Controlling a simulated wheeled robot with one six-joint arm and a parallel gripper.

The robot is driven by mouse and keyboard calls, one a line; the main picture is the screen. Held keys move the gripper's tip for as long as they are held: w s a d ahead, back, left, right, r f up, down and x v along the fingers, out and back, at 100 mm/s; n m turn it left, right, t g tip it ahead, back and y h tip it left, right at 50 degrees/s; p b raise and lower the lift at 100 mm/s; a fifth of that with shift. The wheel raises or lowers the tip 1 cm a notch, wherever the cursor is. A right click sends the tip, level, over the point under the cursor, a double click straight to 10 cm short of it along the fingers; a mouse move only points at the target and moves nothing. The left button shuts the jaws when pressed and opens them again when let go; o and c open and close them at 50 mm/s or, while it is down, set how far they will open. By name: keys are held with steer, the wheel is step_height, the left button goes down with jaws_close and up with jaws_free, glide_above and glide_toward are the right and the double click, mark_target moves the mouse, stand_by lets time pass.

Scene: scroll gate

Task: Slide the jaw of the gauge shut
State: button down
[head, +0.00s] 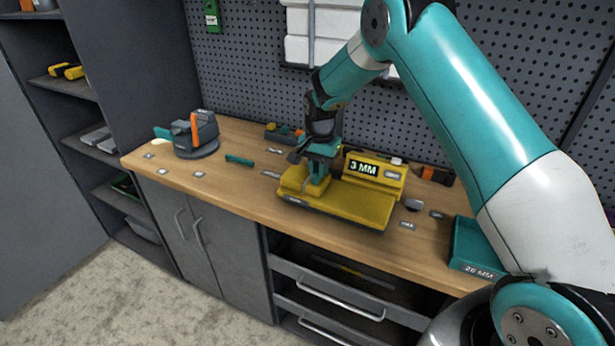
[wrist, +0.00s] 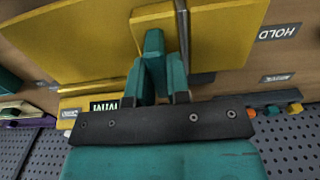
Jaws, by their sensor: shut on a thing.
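The yellow gauge (head: 350,205) lies on the workbench, with an upright "3 MM" plate (head: 363,167) at its back. Its jaw, a yellow block (head: 292,180), sits at the left end of the gauge's base; it also shows in the wrist view (wrist: 225,28). My gripper (head: 317,172) is down at this block, fingers pointing downward. In the wrist view, my gripper (wrist: 156,80) is shut on a teal upright tab (wrist: 153,48) beside the yellow block. My fingers partly hide the tab's lower end and its joint to the jaw.
A grey clamp-like device with an orange handle (head: 196,130) stands at the left of the bench. A teal bar (head: 239,159) and several small labels lie on the wood. A pegboard (head: 250,70) rises behind.

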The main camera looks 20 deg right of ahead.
mark_target(317, 167)
steer(key=shift+w+a, duration=0.1)
steer(key=shift+a, duration=0.05)
steer(key=c, duration=1.1)
jaws_free()
steer(key=shift+a, duration=0.15)
steer(key=shift+r, duration=0.2)
step_height(317, 167, up, 17)
steer(key=b, duration=0.3)
steer(key=shift+b, duration=0.3)
steer(key=s+a+r+n+y, duration=0.1)
steer(key=s+a+r+n, duration=0.1)
steer(key=s+a+n, duration=0.35)
steer(key=s+a+r+n, duration=0.1)
steer(key=s+a+n, duration=0.15)
steer(key=s, duration=0.55)
steer(key=s+a+f+n+y, duration=0.1)
steer(key=s+a+n, duration=0.1)
steer(key=s, duration=0.5)
steer(key=s+a+n+y, duration=0.1)
steer(key=s+n, duration=0.3)
steer(key=s, duration=0.4)
steer(key=s+a+f+n+y, duration=0.1)
steer(key=s+a+n, duration=0.2)
steer(key=s, duration=0.5)
steer(key=shift+s+a+f, duration=0.2)
steer(key=shift+a+f, duration=0.1)
steer(key=shift+f, duration=0.05)
